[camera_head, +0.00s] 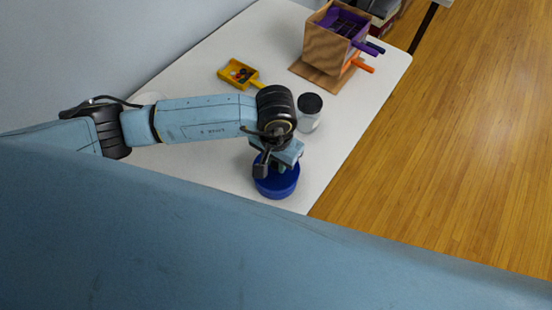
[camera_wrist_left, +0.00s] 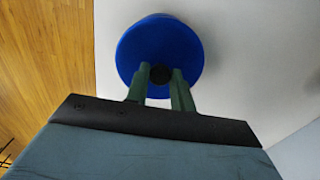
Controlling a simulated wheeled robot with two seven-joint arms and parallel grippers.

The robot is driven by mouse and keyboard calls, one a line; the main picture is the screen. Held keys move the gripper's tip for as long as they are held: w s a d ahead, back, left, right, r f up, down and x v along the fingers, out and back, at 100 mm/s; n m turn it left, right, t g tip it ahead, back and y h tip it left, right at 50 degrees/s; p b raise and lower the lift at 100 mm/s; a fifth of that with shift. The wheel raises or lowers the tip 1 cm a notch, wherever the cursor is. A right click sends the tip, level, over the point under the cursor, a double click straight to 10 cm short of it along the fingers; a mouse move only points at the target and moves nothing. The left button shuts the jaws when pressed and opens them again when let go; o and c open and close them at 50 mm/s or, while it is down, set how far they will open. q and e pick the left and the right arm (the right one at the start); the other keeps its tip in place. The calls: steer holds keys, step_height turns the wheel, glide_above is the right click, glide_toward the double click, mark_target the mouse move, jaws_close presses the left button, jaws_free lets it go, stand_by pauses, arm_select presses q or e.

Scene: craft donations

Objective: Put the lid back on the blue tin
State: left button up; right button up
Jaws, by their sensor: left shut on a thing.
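The blue tin (camera_head: 277,190) stands near the table's front right edge, directly below my left gripper (camera_head: 279,166). In the left wrist view the round blue lid (camera_wrist_left: 158,38) shows from above with a small black knob (camera_wrist_left: 161,74) at its centre. The left gripper (camera_wrist_left: 161,76) is shut on that knob, one finger on each side. The lid appears at the tin's top; whether it is fully seated or slightly raised I cannot tell, as the gripper covers part of it. My right gripper is not in view.
A jar with a black lid (camera_head: 309,112) stands just behind the gripper. A wooden box (camera_head: 329,48) with purple and orange handles stands at the back right. The white table (camera_head: 345,130) ends close to the tin's right.

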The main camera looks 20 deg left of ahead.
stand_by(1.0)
arm_select(q)
steer(key=shift+f+b, duration=0.2)
steer(key=shift+b, duration=0.8)
stand_by(0.8)
steer(key=o, duration=1.5)
steer(key=shift+r, duration=0.1)
steer(key=shift+r+p, duration=1.75)
steer(key=shift+r, duration=1.7)
